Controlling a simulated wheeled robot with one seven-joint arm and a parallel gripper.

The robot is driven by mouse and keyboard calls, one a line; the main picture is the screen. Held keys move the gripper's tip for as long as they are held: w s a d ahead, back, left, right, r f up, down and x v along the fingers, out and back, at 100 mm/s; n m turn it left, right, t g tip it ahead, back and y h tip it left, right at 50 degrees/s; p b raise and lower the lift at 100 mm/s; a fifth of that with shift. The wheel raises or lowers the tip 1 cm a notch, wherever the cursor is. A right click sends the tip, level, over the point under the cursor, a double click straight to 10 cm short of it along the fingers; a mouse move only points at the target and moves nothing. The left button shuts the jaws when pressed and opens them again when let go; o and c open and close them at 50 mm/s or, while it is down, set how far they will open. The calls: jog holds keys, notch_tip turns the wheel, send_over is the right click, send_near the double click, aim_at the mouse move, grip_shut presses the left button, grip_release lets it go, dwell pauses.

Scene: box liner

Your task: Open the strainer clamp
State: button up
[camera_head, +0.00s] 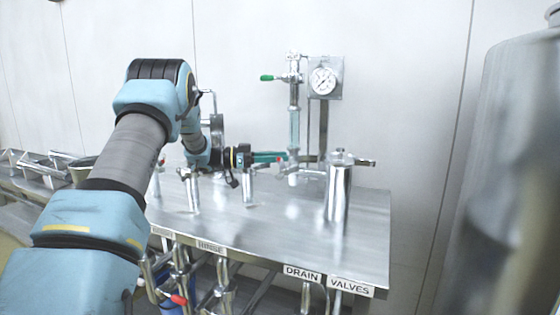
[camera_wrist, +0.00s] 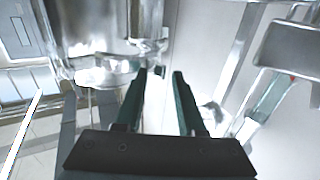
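An upright shiny metal canister (camera_head: 338,200) stands near the right end of the steel bench. It has a fitting on top and a small handle (camera_head: 366,162) sticking out to the right. Which part is the strainer clamp I cannot tell for sure. My gripper (camera_head: 286,157) points right, at about the canister's top height and left of it in the head view, next to the vertical pipe. In the wrist view my gripper (camera_wrist: 159,90) has its two green fingers apart with nothing held between them. A metal cylindrical body with a flange (camera_wrist: 100,70) lies ahead and left of the fingers.
A vertical sight-tube pipe (camera_head: 294,120) with a green-handled valve (camera_head: 267,78) and a pressure gauge (camera_head: 322,80) rise behind my gripper. Short metal posts (camera_head: 248,185) stand on the bench (camera_head: 290,225). Labelled valves hang below its front edge. A large tank (camera_head: 500,180) stands right.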

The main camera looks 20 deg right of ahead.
jog(key=b+v, duration=0.1)
jog(key=v, duration=0.9)
jog(key=shift+w+f+b, duration=0.15)
jog(key=shift+b, duration=0.25)
jog(key=shift+a, duration=0.1)
